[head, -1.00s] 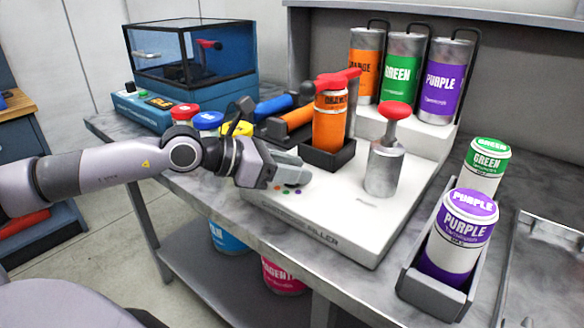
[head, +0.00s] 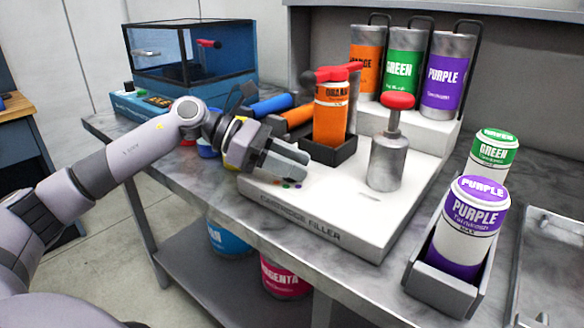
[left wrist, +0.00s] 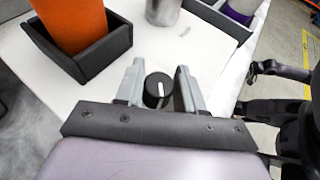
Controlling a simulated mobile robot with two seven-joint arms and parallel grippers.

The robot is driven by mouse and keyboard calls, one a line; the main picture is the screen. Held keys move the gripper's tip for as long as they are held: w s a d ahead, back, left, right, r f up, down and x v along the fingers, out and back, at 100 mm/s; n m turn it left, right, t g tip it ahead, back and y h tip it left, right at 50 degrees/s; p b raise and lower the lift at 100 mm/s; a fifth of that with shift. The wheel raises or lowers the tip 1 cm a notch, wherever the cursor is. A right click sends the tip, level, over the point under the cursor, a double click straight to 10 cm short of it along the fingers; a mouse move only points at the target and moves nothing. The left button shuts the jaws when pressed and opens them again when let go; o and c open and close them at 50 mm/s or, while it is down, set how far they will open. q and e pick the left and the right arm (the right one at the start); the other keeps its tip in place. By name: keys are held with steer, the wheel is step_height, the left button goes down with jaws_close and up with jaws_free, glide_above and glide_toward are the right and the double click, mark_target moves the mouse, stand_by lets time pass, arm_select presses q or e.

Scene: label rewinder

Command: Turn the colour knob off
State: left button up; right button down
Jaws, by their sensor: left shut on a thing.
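The colour knob (left wrist: 158,90) is a round black dial with a white pointer line, standing on the white cartridge filler (head: 330,215). In the left wrist view it sits between the two grey fingers of my left gripper (left wrist: 158,88), which is shut on it. In the head view my left gripper (head: 290,165) is at the filler's front left and hides the knob. Several small coloured dots (head: 288,184) show on the filler just below the fingers. I cannot tell which dot the pointer faces. My right gripper is not clearly in view.
An orange cartridge (head: 331,115) stands in a black holder (head: 325,155) close behind the gripper, under a red lever (head: 332,74). A steel plunger with a red knob (head: 398,101) is to the right. Purple (head: 465,225) and green (head: 494,152) cans stand in a rack at right.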

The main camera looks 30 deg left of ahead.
arm_select(q)
steer(key=shift+m+g+h, duration=0.5)
steer(key=shift+m+g, duration=0.7)
steer(key=shift+g, duration=0.4)
steer(key=o, duration=0.9)
steer(key=shift+o, duration=0.2)
